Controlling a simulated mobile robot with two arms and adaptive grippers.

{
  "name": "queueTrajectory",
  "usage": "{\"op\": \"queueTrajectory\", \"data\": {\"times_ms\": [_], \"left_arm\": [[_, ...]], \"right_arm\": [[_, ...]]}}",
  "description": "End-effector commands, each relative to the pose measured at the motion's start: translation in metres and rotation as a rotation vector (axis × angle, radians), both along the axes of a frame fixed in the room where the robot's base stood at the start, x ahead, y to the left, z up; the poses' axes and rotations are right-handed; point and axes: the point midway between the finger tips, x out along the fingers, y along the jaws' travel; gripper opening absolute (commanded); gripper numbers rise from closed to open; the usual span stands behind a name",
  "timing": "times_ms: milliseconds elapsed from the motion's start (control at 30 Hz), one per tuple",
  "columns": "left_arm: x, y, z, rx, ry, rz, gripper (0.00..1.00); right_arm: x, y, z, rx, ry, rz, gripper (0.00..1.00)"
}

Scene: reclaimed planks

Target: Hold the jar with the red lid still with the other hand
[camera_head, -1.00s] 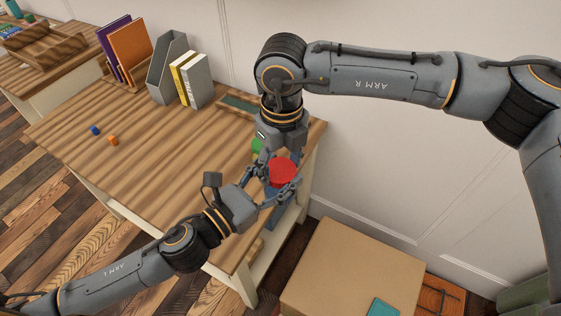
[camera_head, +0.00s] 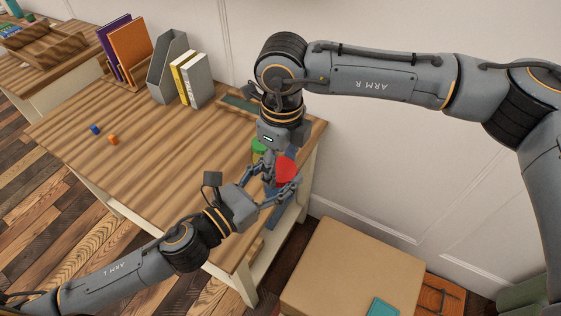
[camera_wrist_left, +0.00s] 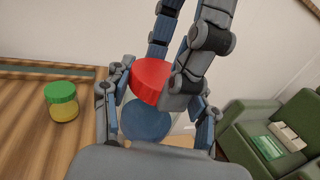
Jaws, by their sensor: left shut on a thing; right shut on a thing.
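I cannot tell whether the lid is fully seated. My left gripper (camera_head: 277,192) is shut on the jar's body, with a finger on either side. My right gripper (camera_head: 270,168) comes down from above and is shut on the red lid, hiding part of it.
A jar with a green lid (camera_wrist_left: 61,101) and yellow contents stands close by on the table (camera_head: 160,150). Two small cubes, blue (camera_head: 95,130) and orange (camera_head: 113,140), lie far left. Books and a grey file holder (camera_head: 166,68) stand at the back. A cardboard box (camera_head: 350,265) is right of the table.

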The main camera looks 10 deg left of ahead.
Motion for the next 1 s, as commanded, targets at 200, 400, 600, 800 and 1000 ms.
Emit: {"op": "queueTrajectory", "data": {"times_ms": [200,400,600,800,1000], "left_arm": [[0.0006,0.0006,0.0008,0.0,-0.001,0.002,0.0],[0.0006,0.0006,0.0007,0.0,-0.001,0.003,0.0],[0.0007,0.0007,0.0007,0.0,-0.001,0.003,0.0],[0.0006,0.0006,0.0006,0.0,-0.001,0.002,0.0],[0.0004,0.0003,0.0005,0.0,-0.001,0.001,0.0]], "right_arm": [[0.0014,-0.0014,-0.0002,-0.003,-0.001,-0.007,0.21],[0.0016,-0.0016,-0.0002,-0.003,-0.002,-0.007,0.21],[0.0016,-0.0017,-0.0003,-0.004,-0.001,-0.008,0.21],[0.0014,-0.0015,-0.0002,-0.003,-0.001,-0.006,0.82],[0.0008,-0.0008,0.0,-0.001,0.0,-0.004,0.82]]}}
